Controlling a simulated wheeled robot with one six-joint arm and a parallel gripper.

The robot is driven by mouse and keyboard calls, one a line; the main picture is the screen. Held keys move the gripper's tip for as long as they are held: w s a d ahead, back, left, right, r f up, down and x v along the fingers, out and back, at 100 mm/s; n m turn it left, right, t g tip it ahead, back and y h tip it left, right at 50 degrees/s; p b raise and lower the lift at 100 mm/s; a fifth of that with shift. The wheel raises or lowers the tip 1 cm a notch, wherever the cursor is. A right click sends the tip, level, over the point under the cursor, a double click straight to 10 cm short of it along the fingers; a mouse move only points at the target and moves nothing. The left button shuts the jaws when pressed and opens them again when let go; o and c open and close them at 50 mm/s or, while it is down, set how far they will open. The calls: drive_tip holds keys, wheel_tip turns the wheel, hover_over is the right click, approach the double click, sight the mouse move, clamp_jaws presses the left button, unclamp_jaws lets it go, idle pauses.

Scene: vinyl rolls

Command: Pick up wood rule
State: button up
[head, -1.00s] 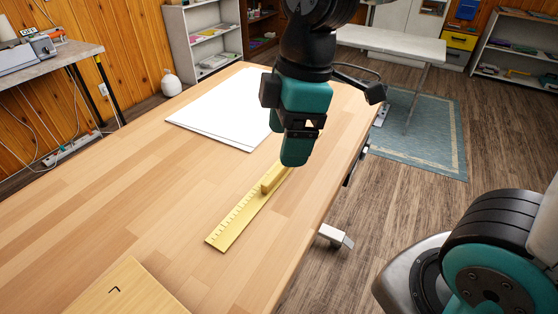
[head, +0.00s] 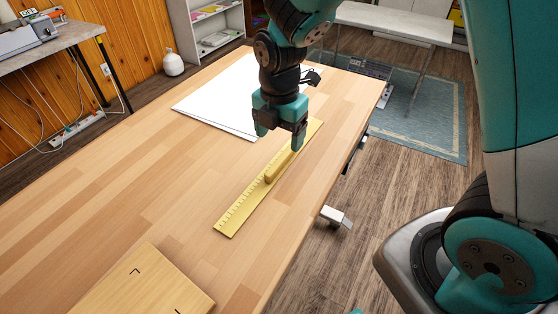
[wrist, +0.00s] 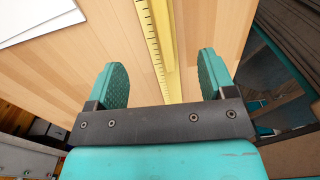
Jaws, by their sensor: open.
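The wood rule (head: 237,210) is a long yellow strip with black tick marks along one edge and a raised grip bar along its middle. It lies flat on the table, slanting toward the back right. My gripper (head: 280,140) is open above the far half of the rule, and its fingers hide part of it. In the wrist view the rule (wrist: 163,45) runs up between the two spread fingers of my gripper (wrist: 165,80), nearer the right finger. I cannot tell the exact height of the fingertips over it.
The wooden table (head: 110,190) is mostly bare. White sheets (head: 215,110) lie behind and left of the rule. A light wooden board (head: 145,285) lies at the near edge. The table's right edge runs close beside the rule, with the floor beyond.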

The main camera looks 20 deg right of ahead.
sight(278, 161)
drive_tip(key=shift+a+f+p, duration=0.15)
drive_tip(key=shift+f+p, duration=0.65)
drive_tip(key=shift+f, duration=2.8)
drive_tip(key=shift+c, duration=0.4)
drive_tip(key=c, duration=1)
